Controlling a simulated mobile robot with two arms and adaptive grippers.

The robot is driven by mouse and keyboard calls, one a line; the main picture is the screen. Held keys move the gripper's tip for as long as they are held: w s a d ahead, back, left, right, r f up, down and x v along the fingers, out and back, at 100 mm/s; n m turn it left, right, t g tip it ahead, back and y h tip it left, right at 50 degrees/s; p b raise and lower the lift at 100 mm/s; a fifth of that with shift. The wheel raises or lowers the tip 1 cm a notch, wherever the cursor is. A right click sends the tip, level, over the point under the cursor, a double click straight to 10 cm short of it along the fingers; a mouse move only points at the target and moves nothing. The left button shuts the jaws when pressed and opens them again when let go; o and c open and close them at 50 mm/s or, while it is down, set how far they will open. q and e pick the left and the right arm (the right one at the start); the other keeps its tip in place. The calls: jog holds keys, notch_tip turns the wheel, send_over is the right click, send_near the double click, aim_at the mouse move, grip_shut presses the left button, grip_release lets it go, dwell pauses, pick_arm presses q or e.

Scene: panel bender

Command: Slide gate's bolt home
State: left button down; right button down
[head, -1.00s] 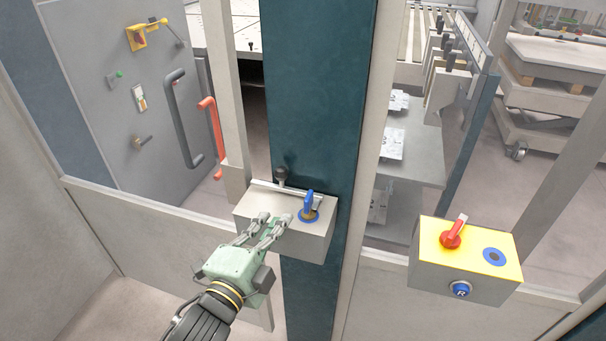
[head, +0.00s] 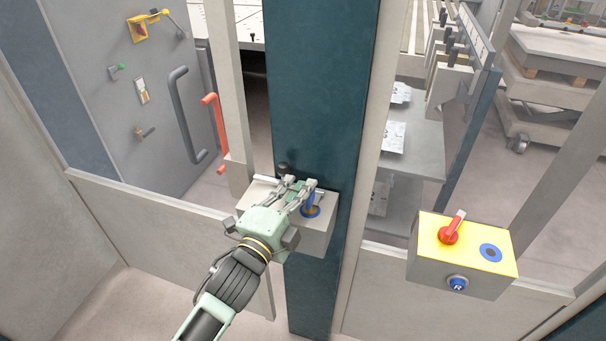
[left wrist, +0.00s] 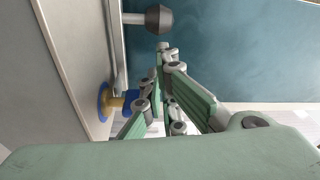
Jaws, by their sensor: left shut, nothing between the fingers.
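The bolt's dark round knob (head: 283,168) stands on a pale bar (head: 266,178) at the back of the grey lock box (head: 318,236) on the teal post. In the left wrist view the knob (left wrist: 160,20) sits on a short light stem. A blue key (head: 310,200) stands in the box's top, right of the knob; it shows partly behind the fingers in the left wrist view (left wrist: 130,97). My left gripper (head: 299,183) is shut and empty over the box, its fingertips close to the knob; I cannot tell whether they touch. My right gripper is not in view.
A yellow-topped control box (head: 466,238) with a red switch is at right. A grey cabinet door (head: 165,130) with a dark handle stands at left, with a red handle (head: 214,130) beside it. The teal post (head: 318,90) rises behind the lock box.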

pick_arm(q)
jog(key=shift+x, duration=1.4)
jog(key=a, duration=0.2)
jog(key=w+a+p, duration=0.1)
jog(key=a, duration=0.2)
jog(key=w+a, duration=0.1)
jog(key=a, duration=0.1)
jog(key=shift+w+a, duration=0.15)
jog(key=shift+w, duration=0.05)
